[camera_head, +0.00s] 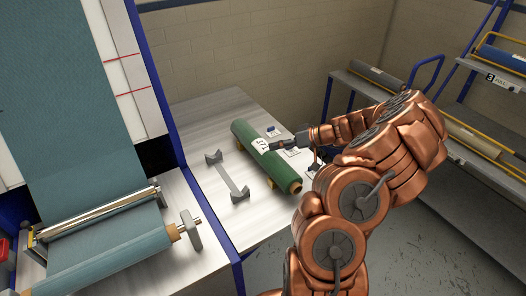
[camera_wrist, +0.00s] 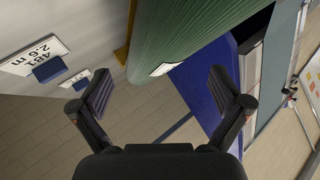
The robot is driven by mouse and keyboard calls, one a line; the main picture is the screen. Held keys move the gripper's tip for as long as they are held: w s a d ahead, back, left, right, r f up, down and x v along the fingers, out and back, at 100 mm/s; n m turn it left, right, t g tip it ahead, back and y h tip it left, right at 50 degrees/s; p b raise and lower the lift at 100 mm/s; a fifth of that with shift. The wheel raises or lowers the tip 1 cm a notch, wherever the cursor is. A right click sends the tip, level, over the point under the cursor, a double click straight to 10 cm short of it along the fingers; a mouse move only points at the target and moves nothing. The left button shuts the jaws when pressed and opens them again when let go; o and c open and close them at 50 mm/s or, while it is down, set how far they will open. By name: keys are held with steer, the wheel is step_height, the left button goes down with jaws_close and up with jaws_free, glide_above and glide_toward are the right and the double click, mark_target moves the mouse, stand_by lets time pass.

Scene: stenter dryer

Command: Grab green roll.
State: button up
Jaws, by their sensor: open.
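The green roll (camera_head: 266,153) lies on the metal table in the head view, its tan core end toward the front right and a white label on its side. In the wrist view the green roll (camera_wrist: 185,32) fills the top middle, beyond and between the finger tips. My gripper (camera_head: 275,144) is beside the roll's right side near the label, in the head view. In the wrist view my gripper (camera_wrist: 160,90) has its two dark fingers spread wide with nothing between them. The finger tips look apart from the roll, but the exact gap is hard to tell.
The metal table (camera_head: 203,102) bears a grey two-ended stand (camera_head: 228,176) left of the roll. A machine with a teal fabric roll (camera_head: 110,254) stands at the left. A shelf rack (camera_head: 470,190) with other rolls is at the right. White tags lie near the roll.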

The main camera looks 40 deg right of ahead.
mark_target(268, 149)
steer(key=shift+p+x, duration=0.95)
steer(key=shift+x, duration=1.45)
steer(key=shift+s+f, duration=0.1)
steer(key=shift+f, duration=0.05)
steer(key=c, duration=1.7)
steer(key=shift+d, duration=0.1)
